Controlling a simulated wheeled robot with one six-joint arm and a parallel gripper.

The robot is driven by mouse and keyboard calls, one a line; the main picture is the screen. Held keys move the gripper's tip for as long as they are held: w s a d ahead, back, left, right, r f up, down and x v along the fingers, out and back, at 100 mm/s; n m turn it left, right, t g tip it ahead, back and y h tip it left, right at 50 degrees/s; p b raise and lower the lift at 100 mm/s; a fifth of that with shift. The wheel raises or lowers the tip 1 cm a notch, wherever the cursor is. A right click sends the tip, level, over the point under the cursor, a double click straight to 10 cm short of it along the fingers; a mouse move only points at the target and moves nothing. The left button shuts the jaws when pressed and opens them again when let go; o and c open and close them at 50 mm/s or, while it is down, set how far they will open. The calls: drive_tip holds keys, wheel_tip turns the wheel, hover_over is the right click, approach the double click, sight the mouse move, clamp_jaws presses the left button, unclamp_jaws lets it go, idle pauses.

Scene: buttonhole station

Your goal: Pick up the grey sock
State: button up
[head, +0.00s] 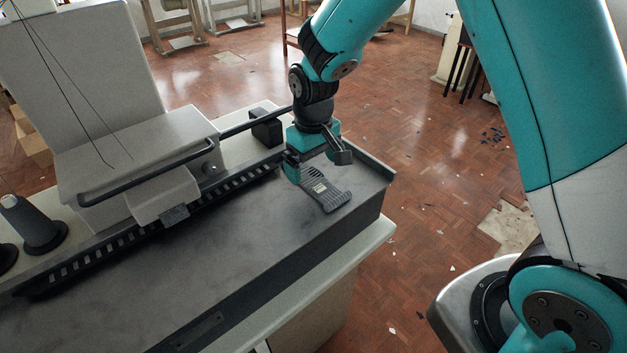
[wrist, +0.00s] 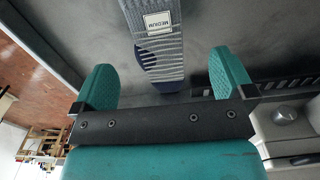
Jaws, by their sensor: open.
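The grey sock (head: 326,193) lies flat near the right end of the dark worktop, with a ribbed end toward my base side. In the wrist view the sock (wrist: 172,58) is grey with a dark striped patch and a white label (wrist: 158,22) reading "MEDIUM". My gripper (head: 318,163) is open over the sock's far part, pointing down. In the wrist view its two teal fingers (wrist: 163,62) stand apart on either side of the sock, with nothing clamped.
A dark machine bed (head: 230,235) carries the sock; its right edge (head: 385,185) drops to the floor. A pale sewing machine (head: 130,150) with a black rod (head: 245,127) stands left of my gripper. A grey thread cone (head: 35,225) is far left. The front worktop is clear.

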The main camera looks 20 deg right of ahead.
sight(314, 182)
drive_tip(key=shift+d+f+p, duration=0.1)
drive_tip(key=shift+f+p, duration=0.2)
drive_tip(key=shift+f, duration=1.65)
drive_tip(key=c, duration=1)
drive_tip(key=shift+r, duration=0.2)
